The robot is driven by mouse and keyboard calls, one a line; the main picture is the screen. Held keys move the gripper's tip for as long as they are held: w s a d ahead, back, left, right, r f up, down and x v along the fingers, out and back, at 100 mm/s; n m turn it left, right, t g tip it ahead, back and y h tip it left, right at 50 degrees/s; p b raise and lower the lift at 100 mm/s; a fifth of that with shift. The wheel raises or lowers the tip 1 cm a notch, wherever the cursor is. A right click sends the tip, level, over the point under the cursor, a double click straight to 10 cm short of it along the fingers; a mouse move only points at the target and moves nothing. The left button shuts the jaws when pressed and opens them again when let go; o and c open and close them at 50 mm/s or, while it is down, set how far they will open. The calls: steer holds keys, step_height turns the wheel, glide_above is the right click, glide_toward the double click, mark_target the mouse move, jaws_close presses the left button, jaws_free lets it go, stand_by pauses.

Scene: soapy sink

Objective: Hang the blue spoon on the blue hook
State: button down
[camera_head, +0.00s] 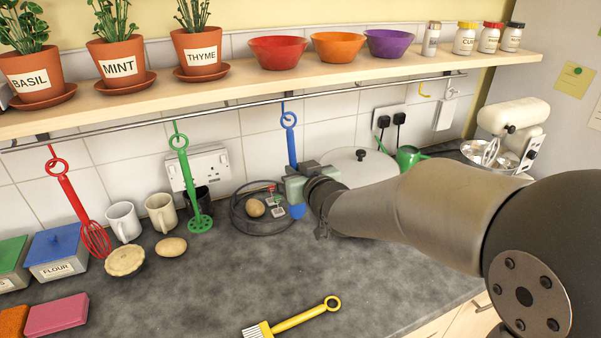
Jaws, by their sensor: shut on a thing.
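The blue spoon (291,146) is upright under the rail, with its ring (288,119) at the top. The blue hook (283,106) hangs from the rail, and its lower end overlaps the ring in the picture. I cannot tell whether the ring is around the hook or just in front of it. My gripper (298,184) is shut on the spoon's lower handle and hides part of it. The spoon's blue lower end (297,211) shows below my gripper, above the counter.
A red whisk (70,195) and green masher (184,165) hang left on the rail (230,105). A yellow brush (300,317) lies on the open front counter (200,290).

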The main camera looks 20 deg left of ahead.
steer(key=shift+w+a, duration=0.2)
steer(key=shift+w, duration=0.05)
steer(key=shift+w+a+f+b, duration=0.15)
steer(key=shift+f+b, duration=0.1)
steer(key=shift+b, duration=0.1)
steer(key=shift+w+a+f+b, duration=0.25)
steer(key=shift+w+b, duration=0.05)
steer(key=shift+b, duration=0.25)
steer(key=shift+w+a+f+t+y+b, duration=0.2)
steer(key=shift+w+a+t+y+b, duration=0.3)
steer(key=shift+b, duration=1.9)
steer(key=shift+w+a+f+t+y+b, duration=0.2)
steer(key=shift+w+a+t+y+b, duration=0.25)
steer(key=shift+b, duration=1.95)
steer(key=shift+w+d, duration=0.1)
steer(key=shift+d, duration=0.05)
steer(key=c, duration=1.3)
jaws_free()
